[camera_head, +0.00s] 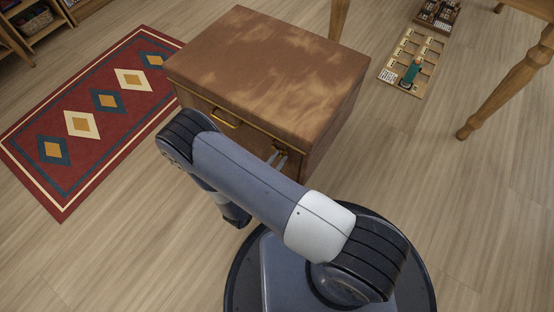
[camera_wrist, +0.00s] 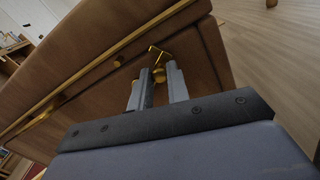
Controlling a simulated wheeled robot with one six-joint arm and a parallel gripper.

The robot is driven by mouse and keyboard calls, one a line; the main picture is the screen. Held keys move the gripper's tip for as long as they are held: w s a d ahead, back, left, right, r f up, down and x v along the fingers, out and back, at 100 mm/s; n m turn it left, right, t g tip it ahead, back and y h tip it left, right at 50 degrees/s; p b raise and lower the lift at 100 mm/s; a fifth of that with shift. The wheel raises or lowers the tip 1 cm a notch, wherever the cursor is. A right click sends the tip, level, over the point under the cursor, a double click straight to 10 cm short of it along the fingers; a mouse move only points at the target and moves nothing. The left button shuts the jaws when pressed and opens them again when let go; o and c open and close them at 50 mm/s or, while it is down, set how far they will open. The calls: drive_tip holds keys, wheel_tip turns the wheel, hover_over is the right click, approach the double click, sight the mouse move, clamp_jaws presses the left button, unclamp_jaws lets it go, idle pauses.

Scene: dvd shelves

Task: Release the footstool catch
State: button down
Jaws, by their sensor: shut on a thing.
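The footstool (camera_head: 265,72) is a box with a mottled brown suede lid and a brown wooden body, standing on the floor in front of me. The lid looks closed in both views. The brass catch (camera_wrist: 157,51) is on its front, just below the gold-trimmed lid edge, and shows as a thin bent piece with a rounded part between my fingers. My gripper (camera_wrist: 158,74) is shut on the catch, its grey fingertips on either side of the rounded part. In the head view my gripper (camera_head: 279,157) is at the front of the footstool, where my arm hides part of the front.
A brass handle (camera_head: 226,118) is on the footstool's front, left of the fingers. A red patterned rug (camera_head: 110,92) lies left. The floor (camera_head: 455,215) at right is clear.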

drive_tip(key=shift+f+m+b, duration=0.3)
drive_tip(key=shift+m, duration=0.6)
drive_tip(key=c, duration=1.4)
unclamp_jaws()
drive_tip(key=shift+o, duration=0.2)
